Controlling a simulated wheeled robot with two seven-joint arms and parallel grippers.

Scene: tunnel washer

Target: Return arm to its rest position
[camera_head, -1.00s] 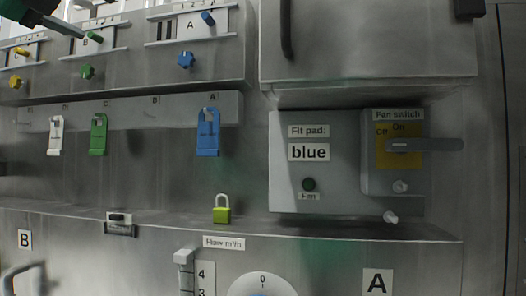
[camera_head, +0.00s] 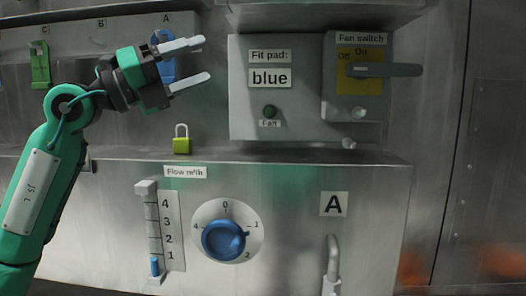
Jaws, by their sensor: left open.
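My left arm comes in from the left, green with dark joints. Its left gripper (camera_head: 195,63) is open, with two pale fingers apart and nothing between them. It is in front of the upper panel, to the left of the grey box labelled "Fit pad: blue" (camera_head: 270,78). A blue padlock tag (camera_head: 167,70) hangs under label A, partly hidden behind the gripper. My right gripper is not in view.
A green padlock (camera_head: 182,140) stands on the ledge below the gripper. The fan switch (camera_head: 385,70) has a grey handle pointing right. Below are a blue flow knob (camera_head: 224,240), a level gauge (camera_head: 160,235) and a curved handle (camera_head: 331,265). A green tag (camera_head: 40,65) hangs at left.

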